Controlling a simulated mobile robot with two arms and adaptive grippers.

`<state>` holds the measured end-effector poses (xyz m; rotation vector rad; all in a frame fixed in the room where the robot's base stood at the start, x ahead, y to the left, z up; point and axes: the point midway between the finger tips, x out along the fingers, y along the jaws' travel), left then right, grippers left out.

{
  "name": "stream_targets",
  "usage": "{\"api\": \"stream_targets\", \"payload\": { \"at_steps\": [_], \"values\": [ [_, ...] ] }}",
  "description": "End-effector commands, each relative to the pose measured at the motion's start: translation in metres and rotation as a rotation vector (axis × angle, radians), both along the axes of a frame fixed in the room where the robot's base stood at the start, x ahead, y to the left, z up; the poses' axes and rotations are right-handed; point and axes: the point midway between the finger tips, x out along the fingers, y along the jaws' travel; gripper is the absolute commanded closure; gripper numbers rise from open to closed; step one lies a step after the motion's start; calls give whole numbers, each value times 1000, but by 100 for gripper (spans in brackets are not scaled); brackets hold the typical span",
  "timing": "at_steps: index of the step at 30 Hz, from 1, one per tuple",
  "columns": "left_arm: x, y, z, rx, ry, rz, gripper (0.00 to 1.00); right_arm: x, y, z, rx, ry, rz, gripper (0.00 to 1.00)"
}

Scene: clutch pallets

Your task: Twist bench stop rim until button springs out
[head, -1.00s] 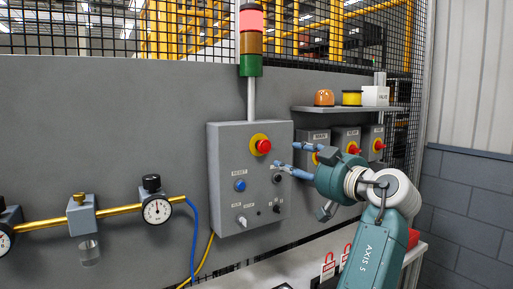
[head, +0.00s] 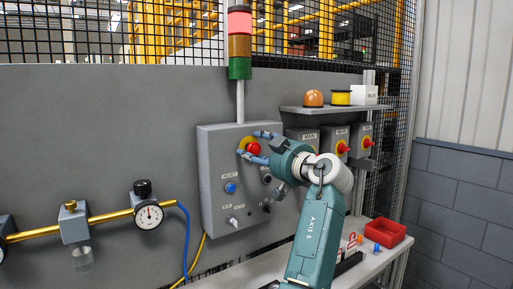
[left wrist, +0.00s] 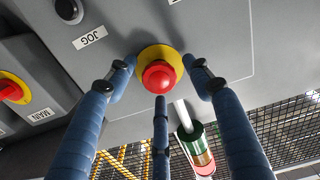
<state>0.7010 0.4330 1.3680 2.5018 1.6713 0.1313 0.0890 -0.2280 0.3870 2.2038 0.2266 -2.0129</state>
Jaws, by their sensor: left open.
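The bench stop is a red mushroom button (head: 253,149) on a yellow round plate, on the front of a grey control box (head: 215,150). My left gripper (head: 252,144) is open at the button, coming from its right side. In the left wrist view the red button (left wrist: 158,77) and its yellow plate (left wrist: 160,55) lie between the spread blue fingers of the left gripper (left wrist: 162,76). One finger is on each side and a third is below. I cannot tell whether any finger touches the rim. My right gripper is not in view.
The same box carries a blue button (head: 230,187) and a knob (head: 232,221). A stack light (head: 239,45) rises above it. A red bin (head: 388,233) sits on the bench.

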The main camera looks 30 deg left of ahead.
Motion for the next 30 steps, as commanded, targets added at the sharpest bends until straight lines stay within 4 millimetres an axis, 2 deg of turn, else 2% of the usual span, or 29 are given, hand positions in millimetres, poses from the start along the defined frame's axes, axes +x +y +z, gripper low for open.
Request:
{"api": "stream_targets", "payload": {
  "at_steps": [5, 12, 23, 30],
  "values": [
    [0, 0, -1, 0, 0, 0, 49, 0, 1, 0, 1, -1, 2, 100],
    [0, 0, 0, 0, 0, 0, 94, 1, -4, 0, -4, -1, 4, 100],
    [0, 0, 1, 11, 18, -1, 95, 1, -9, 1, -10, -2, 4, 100],
    [0, 0, 3, 57, 124, 0, 95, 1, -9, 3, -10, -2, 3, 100]
  ]
}}
